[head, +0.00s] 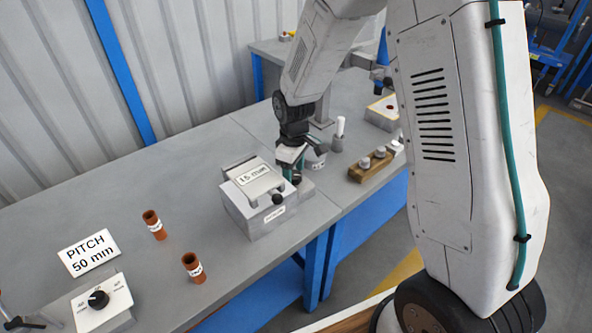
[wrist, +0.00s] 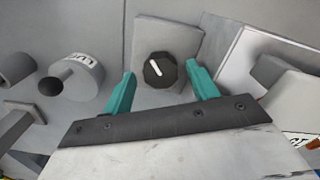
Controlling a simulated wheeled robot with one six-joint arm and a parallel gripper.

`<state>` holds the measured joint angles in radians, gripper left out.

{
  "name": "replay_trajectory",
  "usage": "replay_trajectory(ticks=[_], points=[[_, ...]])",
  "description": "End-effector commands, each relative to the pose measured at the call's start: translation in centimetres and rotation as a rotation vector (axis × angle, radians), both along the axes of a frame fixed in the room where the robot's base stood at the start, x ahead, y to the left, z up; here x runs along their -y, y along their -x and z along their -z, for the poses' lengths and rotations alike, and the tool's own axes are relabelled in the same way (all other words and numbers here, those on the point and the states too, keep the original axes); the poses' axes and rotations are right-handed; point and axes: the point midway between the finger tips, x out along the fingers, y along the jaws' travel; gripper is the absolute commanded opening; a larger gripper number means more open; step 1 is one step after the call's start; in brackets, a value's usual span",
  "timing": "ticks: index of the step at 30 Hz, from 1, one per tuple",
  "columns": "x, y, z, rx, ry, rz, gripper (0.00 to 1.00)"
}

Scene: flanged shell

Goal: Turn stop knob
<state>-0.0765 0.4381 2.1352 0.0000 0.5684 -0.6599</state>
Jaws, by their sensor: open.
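In the wrist view a dark faceted knob (wrist: 158,70) with a white pointer line sits on a grey plate (wrist: 178,32). The pointer slants toward the upper left. My gripper (wrist: 161,72) is open, with one teal finger on each side of the knob and a visible gap to it on both sides. I cannot tell how deep the fingertips reach. In the head view my gripper (head: 292,166) points down just behind the right side of a grey box with a "15 mm" label (head: 254,178). The knob is largely hidden there.
A grey cylinder with a printed label (wrist: 82,78) stands left of the knob in the wrist view. A wooden block with several pegs (head: 370,165) is to the right. Two brown cups (head: 154,225) (head: 194,268), a "PITCH 50 mm" sign (head: 89,254) and a dial box (head: 103,303) are at left.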

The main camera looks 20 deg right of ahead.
Motion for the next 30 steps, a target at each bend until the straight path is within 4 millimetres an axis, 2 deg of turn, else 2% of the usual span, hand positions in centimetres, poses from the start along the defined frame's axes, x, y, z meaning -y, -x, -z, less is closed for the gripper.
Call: replay_trajectory(ticks=[8,10,13,14,15,16,30], points=[[0.0,0.0,0.3,0.0,0.0,0.001,0.59],[0.0,0.0,0.3,0.0,0.0,0.001,0.45],[0.1,0.0,0.2,0.0,0.0,0.001,0.17],[0.1,0.0,0.2,0.0,0.0,0.001,0.14],[0.1,0.0,0.2,0.001,0.001,0.002,0.14],[1.1,0.0,0.2,0.001,0.001,0.007,0.14],[0.3,-0.2,0.2,0.005,0.001,0.014,0.15]])
